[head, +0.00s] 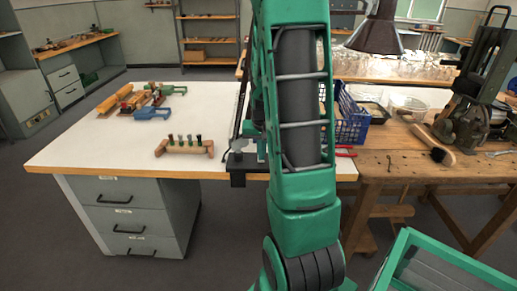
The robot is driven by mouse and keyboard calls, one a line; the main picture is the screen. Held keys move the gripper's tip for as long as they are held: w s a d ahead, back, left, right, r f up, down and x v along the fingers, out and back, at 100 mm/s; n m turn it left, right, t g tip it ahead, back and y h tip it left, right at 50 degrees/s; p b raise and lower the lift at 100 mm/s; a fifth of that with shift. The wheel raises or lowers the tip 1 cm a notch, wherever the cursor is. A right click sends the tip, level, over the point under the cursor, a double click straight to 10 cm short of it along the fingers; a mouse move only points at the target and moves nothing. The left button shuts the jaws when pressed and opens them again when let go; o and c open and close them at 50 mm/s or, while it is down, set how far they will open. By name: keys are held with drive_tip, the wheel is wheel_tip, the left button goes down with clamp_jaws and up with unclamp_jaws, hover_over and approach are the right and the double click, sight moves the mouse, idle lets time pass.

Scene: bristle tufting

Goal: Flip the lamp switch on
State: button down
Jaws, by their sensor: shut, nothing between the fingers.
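A dark brown bell-shaped shade (374,38), which looks like the lamp's, hangs over the back right bench. A thin dark post (242,103) rises from a black clamp (238,166) at the front edge of the white table, partly behind my arm. I cannot tell whether post and shade belong together. I cannot make out a switch; my arm may hide it. My green arm runs up through the middle of the head view and out at the top. My gripper does not show.
The white table (75,150) holds a wooden rack with several handled tools (184,147) and some clamps (150,112). A blue crate (350,122) and a brush (434,146) are on the wooden bench (390,168) at right. A drawer unit (138,215) stands below the white table.

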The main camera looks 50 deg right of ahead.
drive_tip(key=shift+f, duration=0.1)
drive_tip(key=shift+s+a+f, duration=0.1)
drive_tip(key=shift+a+f, duration=0.05)
drive_tip(key=shift+f, duration=0.15)
idle(0.4)
drive_tip(key=shift+w+d+r, duration=0.4)
drive_tip(key=shift+w+d, duration=0.1)
drive_tip(key=shift+d, duration=0.1)
drive_tip(key=shift+r, duration=0.6)
drive_tip(key=s+a+v, duration=0.1)
drive_tip(key=v, duration=1.1)
drive_tip(key=shift+s+a, duration=0.15)
drive_tip(key=shift+a, duration=0.2)
